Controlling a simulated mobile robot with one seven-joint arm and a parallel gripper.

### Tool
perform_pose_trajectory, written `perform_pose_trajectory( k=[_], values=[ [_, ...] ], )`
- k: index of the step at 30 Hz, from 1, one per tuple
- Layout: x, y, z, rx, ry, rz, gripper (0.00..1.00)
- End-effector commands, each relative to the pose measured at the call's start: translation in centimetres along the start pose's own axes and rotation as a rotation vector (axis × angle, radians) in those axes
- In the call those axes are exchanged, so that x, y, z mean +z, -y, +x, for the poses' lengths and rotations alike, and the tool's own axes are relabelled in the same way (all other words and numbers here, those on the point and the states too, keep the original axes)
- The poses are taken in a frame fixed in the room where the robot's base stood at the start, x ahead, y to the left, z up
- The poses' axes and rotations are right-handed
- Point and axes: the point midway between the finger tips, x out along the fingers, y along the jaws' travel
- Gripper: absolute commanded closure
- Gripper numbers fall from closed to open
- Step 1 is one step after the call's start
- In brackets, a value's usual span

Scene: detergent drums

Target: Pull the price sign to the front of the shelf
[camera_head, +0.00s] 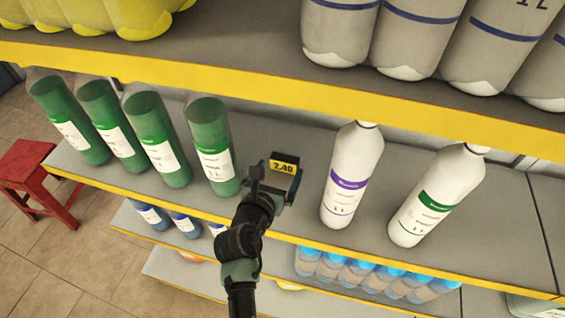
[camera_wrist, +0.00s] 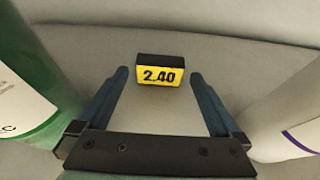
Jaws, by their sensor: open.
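The price sign (camera_head: 285,164) is a small black block with a yellow face reading 2.40. It stands on the middle shelf (camera_head: 290,215), between the green bottles and the white bottles. In the wrist view the price sign (camera_wrist: 160,72) is upright and faces me, near the tips of my gripper (camera_wrist: 158,74). My gripper (camera_head: 280,183) is open, with one finger to each side of the sign and a gap on both sides. In the head view the gripper partly covers the space in front of the sign.
Green bottles (camera_head: 211,147) stand close on the left; a white bottle with a purple label (camera_head: 350,178) and one with a green label (camera_head: 436,197) stand on the right. The upper shelf's yellow edge (camera_head: 250,95) hangs above. A red stool (camera_head: 38,180) is at the far left.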

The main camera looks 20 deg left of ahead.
Motion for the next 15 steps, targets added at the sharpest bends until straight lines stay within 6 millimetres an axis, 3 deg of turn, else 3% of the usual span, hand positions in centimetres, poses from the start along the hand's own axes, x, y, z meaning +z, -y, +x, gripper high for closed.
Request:
perform_pose_trajectory(
  k=[6, 15],
  values=[
    [0.0, 0.0, 2.9, 0.000, 0.001, 0.000, 0.00],
    [0.0, 0.0, 4.0, 0.000, 0.000, 0.002, 0.00]
  ],
)
